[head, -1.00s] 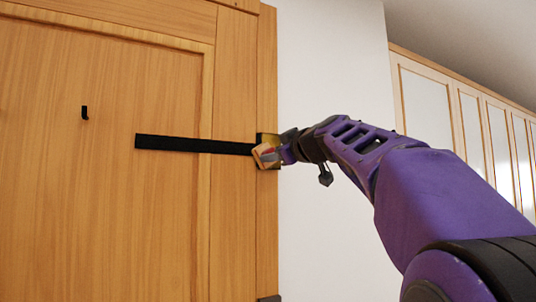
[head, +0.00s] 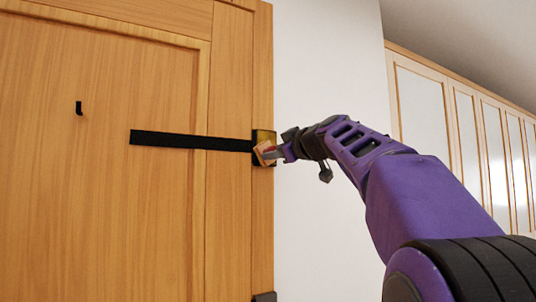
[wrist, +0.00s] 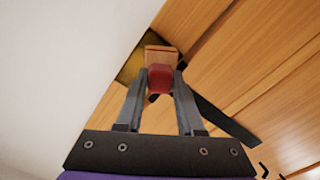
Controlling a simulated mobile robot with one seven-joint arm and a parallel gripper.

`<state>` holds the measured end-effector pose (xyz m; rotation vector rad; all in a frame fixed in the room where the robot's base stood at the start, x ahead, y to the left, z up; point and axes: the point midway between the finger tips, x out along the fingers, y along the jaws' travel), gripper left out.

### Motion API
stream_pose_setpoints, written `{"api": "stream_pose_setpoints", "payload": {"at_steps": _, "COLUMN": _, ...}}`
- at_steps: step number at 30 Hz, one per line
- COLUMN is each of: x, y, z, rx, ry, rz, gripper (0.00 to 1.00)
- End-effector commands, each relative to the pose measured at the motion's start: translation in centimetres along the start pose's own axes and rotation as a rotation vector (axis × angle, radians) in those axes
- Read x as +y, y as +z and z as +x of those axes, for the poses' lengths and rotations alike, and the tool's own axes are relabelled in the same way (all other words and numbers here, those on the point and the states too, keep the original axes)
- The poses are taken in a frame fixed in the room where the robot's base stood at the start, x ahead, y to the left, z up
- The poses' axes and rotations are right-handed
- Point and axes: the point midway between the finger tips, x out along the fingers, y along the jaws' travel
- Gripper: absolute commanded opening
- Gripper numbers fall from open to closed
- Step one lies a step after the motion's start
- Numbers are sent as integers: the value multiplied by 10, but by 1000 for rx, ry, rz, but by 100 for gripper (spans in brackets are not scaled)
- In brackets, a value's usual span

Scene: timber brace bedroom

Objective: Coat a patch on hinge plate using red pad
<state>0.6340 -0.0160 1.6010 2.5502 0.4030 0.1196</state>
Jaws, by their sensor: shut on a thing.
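The hinge plate (head: 262,136), yellowish with black parts, sits on the right edge of the wooden door at the end of a black strap. In the wrist view a yellowish corner of the hinge plate (wrist: 130,68) shows beside the block. My gripper (head: 275,153) is shut on the red pad (wrist: 160,79), a red piece with a wooden block at its far end. In the head view the block overlaps the lower part of the plate. My gripper (wrist: 160,76) reaches toward the plate. I cannot tell whether the block touches it; the contact side is hidden.
The black strap (head: 190,140) runs left across the wooden door (head: 100,210). A small black hook (head: 79,108) is on the door. A white wall (head: 325,75) lies to the right, with tall cabinets (head: 470,130) beyond. Another dark fitting (head: 264,297) shows at the bottom.

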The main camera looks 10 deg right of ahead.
Motion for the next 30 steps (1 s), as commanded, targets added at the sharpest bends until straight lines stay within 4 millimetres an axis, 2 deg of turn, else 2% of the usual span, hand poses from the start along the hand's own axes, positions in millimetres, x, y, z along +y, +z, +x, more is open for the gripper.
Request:
{"api": "stream_pose_setpoints", "payload": {"at_steps": 22, "x": 40, "y": 24, "z": 1, "rx": 1, "ry": 1, "rz": 0, "gripper": 0}}
{"api": "stream_pose_setpoints", "payload": {"at_steps": 30, "x": 46, "y": 16, "z": 2, "rx": 2, "ry": 0, "rz": -1, "gripper": 0}}
